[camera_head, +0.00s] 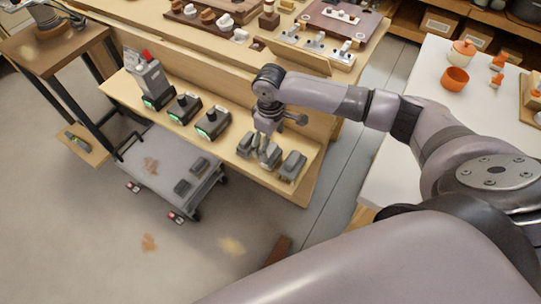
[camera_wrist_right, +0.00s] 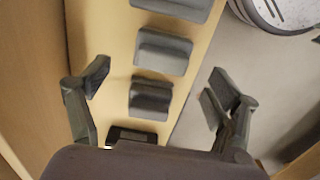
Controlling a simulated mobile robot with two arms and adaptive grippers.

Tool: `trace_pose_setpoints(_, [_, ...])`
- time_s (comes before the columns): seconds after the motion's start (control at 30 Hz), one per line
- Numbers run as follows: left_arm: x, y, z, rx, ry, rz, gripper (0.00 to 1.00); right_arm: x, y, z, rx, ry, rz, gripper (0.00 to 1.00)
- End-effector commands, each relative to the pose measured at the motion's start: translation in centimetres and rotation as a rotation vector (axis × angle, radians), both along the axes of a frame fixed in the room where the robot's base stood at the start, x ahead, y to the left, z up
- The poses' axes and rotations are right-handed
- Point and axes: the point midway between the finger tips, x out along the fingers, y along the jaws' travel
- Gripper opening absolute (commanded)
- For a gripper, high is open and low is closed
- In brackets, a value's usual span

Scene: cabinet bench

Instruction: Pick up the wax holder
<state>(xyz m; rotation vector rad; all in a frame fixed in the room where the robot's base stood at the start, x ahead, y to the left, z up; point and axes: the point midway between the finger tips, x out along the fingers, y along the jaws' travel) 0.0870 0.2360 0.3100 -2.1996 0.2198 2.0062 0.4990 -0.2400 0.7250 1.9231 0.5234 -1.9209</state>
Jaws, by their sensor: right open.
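Several grey blocks stand in a row on the wooden bench ledge. In the head view three show at its right end: a left block (camera_head: 246,144), a middle block (camera_head: 270,157) and a right block (camera_head: 292,166). I cannot tell which of them is the wax holder. My right gripper (camera_head: 266,137) is just above the left and middle blocks and partly hides them. In the right wrist view its fingers (camera_wrist_right: 156,84) are spread wide and empty. A grey block (camera_wrist_right: 150,98) lies between them in the picture, with another (camera_wrist_right: 162,52) farther up. My left gripper is not in view.
Dark devices with green lights (camera_head: 212,123) stand left of the blocks. A tall grey device (camera_head: 150,80) is at the ledge's left end. A grey cart (camera_head: 165,165) stands in front below. A white table (camera_head: 420,85) with orange pots is at right.

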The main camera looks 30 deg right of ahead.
Motion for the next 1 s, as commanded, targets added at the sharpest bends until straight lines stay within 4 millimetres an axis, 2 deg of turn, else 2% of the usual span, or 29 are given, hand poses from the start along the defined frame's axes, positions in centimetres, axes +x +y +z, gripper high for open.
trace_pose_setpoints(0.03, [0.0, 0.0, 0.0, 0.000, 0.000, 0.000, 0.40, -0.3, 0.0, -1.0, -0.002, 0.005, 0.001, 0.83])
trace_pose_setpoints(0.2, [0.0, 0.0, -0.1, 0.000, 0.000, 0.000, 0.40, -0.4, 0.1, -3.4, -0.002, 0.003, 0.000, 0.83])
trace_pose_setpoints(0.33, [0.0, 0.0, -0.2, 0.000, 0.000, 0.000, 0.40, -0.4, 0.1, -4.1, -0.001, 0.001, 0.001, 0.83])
trace_pose_setpoints(0.53, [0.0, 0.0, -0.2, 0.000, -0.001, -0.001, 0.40, -0.4, 0.1, -4.2, -0.001, 0.001, 0.001, 0.83])
trace_pose_setpoints(1.0, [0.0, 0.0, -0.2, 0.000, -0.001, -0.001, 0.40, -0.4, 0.0, -4.1, -0.001, 0.000, 0.001, 0.53])
